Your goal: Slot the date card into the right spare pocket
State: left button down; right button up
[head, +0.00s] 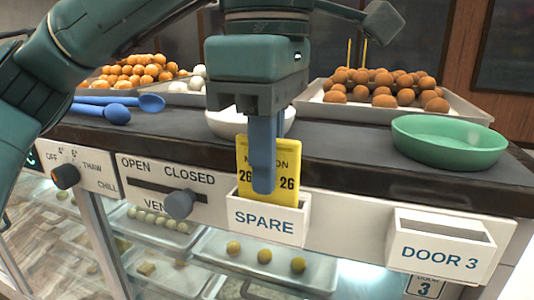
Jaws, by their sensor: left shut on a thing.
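The card stands at the mouth of the white pocket marked SPARE (265,224). Its lower edge meets the pocket's front rim and seems to be just inside; the depth is hard to tell. My right gripper is out of view.
A white DOOR 3 pocket (440,250) is at the right. A vent knob (180,205) and thaw dial (66,176) are at the left. On the counter stand a green dish (448,155), white bowl (222,122), blue spoons (115,113) and sweet trays (385,108).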

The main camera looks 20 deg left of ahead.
pick_arm(q)
jog(key=c, duration=1.1)
grip_release()
jog(key=shift+s+r, duration=0.1)
jog(key=shift+s, duration=0.05)
jog(key=shift+c, duration=0.2)
jog(key=shift+c, duration=0.2)
